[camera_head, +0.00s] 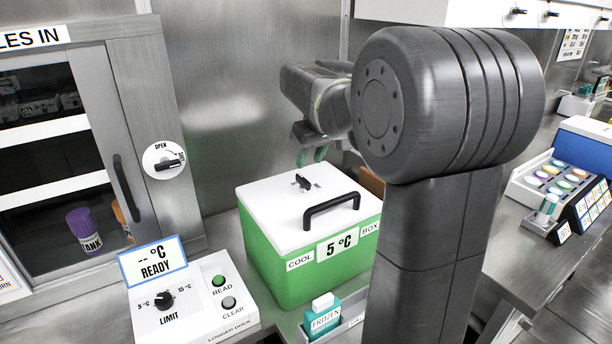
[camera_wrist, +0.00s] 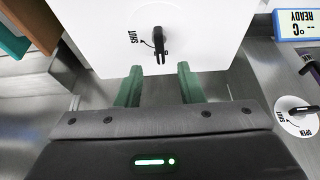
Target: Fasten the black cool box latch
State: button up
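The cool box (camera_head: 290,262) is green with a white lid (camera_head: 258,200), which lies flat on it. The black latch (camera_head: 303,181) stands on the lid behind the black carry handle (camera_head: 331,209). In the wrist view the latch (camera_wrist: 159,42) is a small lever along the picture's vertical. A SHUT mark lies on the lid to its left, and the lever does not point at it. My gripper (camera_head: 311,156) is above the lid's back part. In the wrist view its green fingers (camera_wrist: 158,76) are apart and empty, with the latch just beyond the gap between their tips.
A logger dock (camera_head: 193,305) stands left of the box, and a FROZEN pack (camera_head: 322,315) sits in a tray in front. The cabinet with an OPEN/SHUT knob (camera_head: 164,161) is at the left. A steel wall stands close behind the box.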

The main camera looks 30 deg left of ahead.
aim_at(304, 179)
jog(key=x, duration=0.7)
jog(key=shift+f, duration=0.2)
grip_shut()
